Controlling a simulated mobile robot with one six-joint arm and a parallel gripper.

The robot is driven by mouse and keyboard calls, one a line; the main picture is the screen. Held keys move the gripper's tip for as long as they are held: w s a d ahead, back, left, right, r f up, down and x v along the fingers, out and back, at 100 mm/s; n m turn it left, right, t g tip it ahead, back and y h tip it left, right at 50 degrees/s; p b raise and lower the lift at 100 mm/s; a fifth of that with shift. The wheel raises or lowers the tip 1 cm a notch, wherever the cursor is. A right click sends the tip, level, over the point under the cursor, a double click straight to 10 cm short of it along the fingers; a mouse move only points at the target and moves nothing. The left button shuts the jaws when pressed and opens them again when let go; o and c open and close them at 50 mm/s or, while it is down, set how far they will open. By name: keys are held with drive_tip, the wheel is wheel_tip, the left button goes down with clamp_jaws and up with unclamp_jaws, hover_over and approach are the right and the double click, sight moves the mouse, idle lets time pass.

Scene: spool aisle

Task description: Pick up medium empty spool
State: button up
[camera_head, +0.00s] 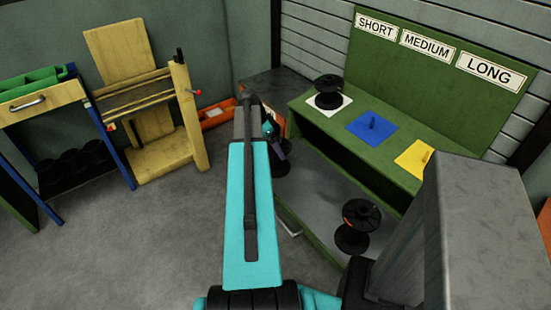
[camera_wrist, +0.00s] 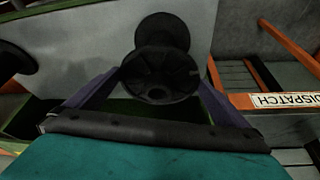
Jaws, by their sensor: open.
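A black empty spool (camera_wrist: 161,70) stands in the middle of the wrist view, on a light grey surface. My gripper (camera_wrist: 163,82) is open, with one dark finger on each side of its near flange; I cannot tell whether they touch it. In the head view this spool (camera_head: 282,170) is mostly hidden behind my gripper (camera_head: 278,150) and arm. Another black spool (camera_head: 358,226) stands on the grey lower shelf (camera_head: 318,190), to the right. A dark round part shows at the wrist view's left edge (camera_wrist: 14,60). I cannot tell by size which spool is medium.
The green bench (camera_head: 308,113) has signs SHORT, MEDIUM and LONG. A black spool (camera_head: 328,92) stands on the white pad (camera_head: 345,102). A DISPATCH sign (camera_wrist: 275,101) is at right. Wooden racks (camera_head: 160,120) stand left.

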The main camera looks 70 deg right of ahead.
drive_tip(key=shift+f, duration=0.1)
drive_tip(key=shift+p+x, duration=0.5)
drive_tip(key=shift+x, duration=2.2)
drive_tip(key=c, duration=1.2)
drive_tip(key=shift+r, duration=0.25)
drive_tip(key=shift+w+a+r+b, duration=0.75)
drive_tip(key=shift+w+a, duration=1.05)
drive_tip(key=shift+w, duration=0.15)
drive_tip(key=shift+w+a+r+b, duration=0.7)
drive_tip(key=shift+w+a+r, duration=0.1)
drive_tip(key=shift+w+a, duration=1.1)
drive_tip(key=shift+w+a+r+b, duration=0.75)
drive_tip(key=shift+w+a, duration=0.95)
drive_tip(key=shift+w, duration=0.3)
